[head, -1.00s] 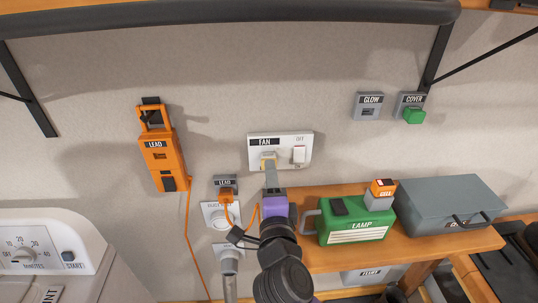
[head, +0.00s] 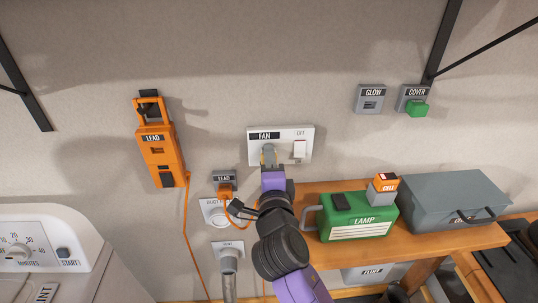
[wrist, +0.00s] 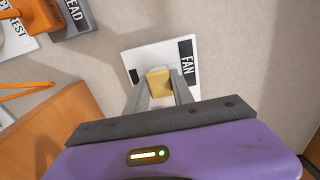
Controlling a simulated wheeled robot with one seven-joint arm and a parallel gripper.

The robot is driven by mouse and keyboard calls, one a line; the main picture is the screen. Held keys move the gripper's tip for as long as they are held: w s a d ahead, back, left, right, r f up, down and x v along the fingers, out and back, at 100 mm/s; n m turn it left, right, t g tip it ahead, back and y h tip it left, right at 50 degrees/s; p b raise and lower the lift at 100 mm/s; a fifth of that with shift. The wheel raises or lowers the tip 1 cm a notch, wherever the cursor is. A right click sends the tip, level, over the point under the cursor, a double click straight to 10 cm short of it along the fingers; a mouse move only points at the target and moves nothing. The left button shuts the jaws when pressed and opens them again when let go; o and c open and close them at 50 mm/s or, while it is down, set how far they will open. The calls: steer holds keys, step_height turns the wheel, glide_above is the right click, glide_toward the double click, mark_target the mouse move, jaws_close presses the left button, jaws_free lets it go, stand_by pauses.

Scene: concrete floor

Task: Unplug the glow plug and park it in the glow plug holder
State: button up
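A tan plug (wrist: 158,82) sits in the white wall panel labelled FAN (head: 306,133), left of its switch (head: 299,149). I take it as the glow plug, though I see no label on it. My gripper (head: 267,156) is at this plug. In the wrist view one grey finger lies on each side of the plug; whether they press on it I cannot tell. The fingers hide part of the plug in the head view. A grey wall holder labelled GLOW (head: 370,99) is at the upper right, with an empty-looking dark slot.
Right of it is a COVER holder (head: 413,93) with a green piece. An orange LEAD unit (head: 158,157) hangs at left; its cord runs down. A shelf (head: 440,238) below holds a green LAMP case (head: 357,218), an orange-topped CELL block (head: 384,187) and a grey toolbox (head: 458,203).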

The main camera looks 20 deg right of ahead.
jaws_close()
steer(key=shift+s+a+b, duration=0.2)
steer(key=shift+s+b, duration=0.4)
steer(key=shift+s, duration=0.1)
stand_by(0.3)
steer(key=shift+b+v, duration=0.5)
steer(key=shift+v, duration=0.7)
steer(key=shift+a, duration=0.1)
